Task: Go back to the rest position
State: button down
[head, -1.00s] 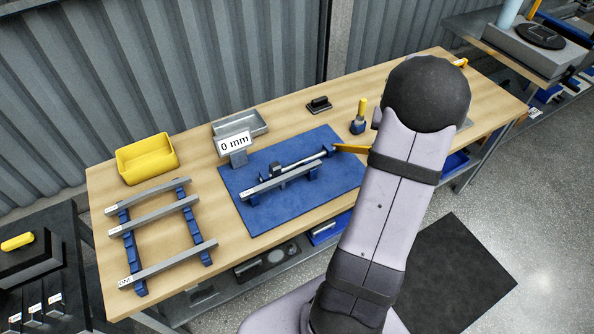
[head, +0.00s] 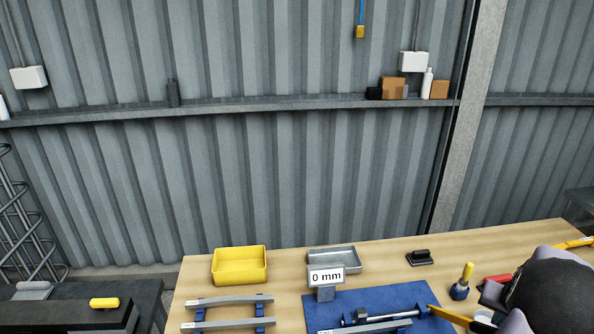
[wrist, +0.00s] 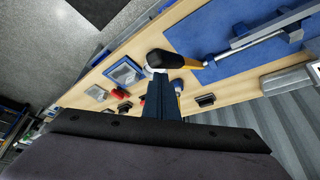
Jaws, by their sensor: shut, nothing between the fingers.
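My gripper (wrist: 166,88) shows in the wrist view as dark blue fingers closed together, with nothing between them. The fingers point over the wooden bench, just short of a mallet (wrist: 160,60) with a black head and yellow handle. I cannot tell whether they touch it. In the head view my arm (head: 555,292) is at the lower right edge, and it hides my gripper. The mallet's yellow handle (head: 450,317) sticks out beside my arm, over the blue mat (head: 405,294).
On the bench (head: 385,257) are a yellow bin (head: 239,266), a grey tray (head: 345,262), a "0 mm" display (head: 326,276), a black block (head: 419,258), a yellow-topped bottle (head: 461,284) and metal rails (head: 228,301). A wall shelf (head: 250,105) runs behind.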

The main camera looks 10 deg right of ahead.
jog(key=shift+p+v, duration=0.95)
jog(key=shift+v, duration=0.05)
jog(key=w+a+n+g+y, duration=0.1)
jog(key=w+a+n+y, duration=0.2)
jog(key=a, duration=2)
jog(key=s+a+n+g, duration=0.2)
jog(key=s+a+n, duration=0.4)
jog(key=s+a, duration=0.8)
jog(key=a, duration=0.2)
jog(key=shift+a+f+g+y+b, duration=0.3)
jog(key=shift+a+f+b, duration=0.05)
jog(key=shift+b, duration=0.05)
notch_tip(320, 180, down, 26)
jog(key=b, duration=2.6)
